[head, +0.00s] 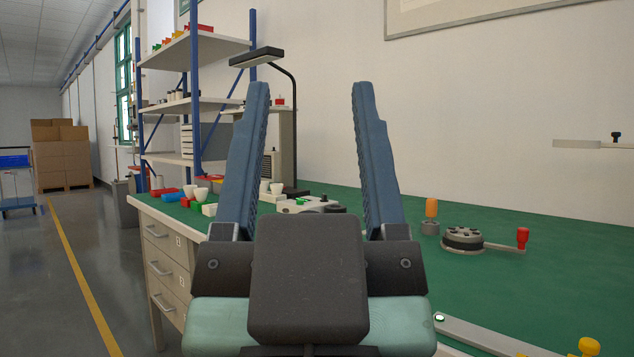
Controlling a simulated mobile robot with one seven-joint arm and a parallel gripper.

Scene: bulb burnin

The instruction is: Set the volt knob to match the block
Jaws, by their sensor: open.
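My gripper (310,90) is seen from close behind. Its two blue fingers point up and stand wide apart, with nothing between them. A pale device with dark round parts (322,207) sits on the green bench beyond, partly hidden by my gripper; I cannot tell whether it carries the volt knob. No volt marking is legible. I cannot pick out the block for certain among the small coloured pieces at the bench's left end.
The green bench (560,275) holds a round dark-and-grey device with a red-handled crank (463,240) and an orange-topped piece (431,207). A yellow knob (588,346) shows at lower right. A lamp (256,57) and shelves (200,105) stand behind.

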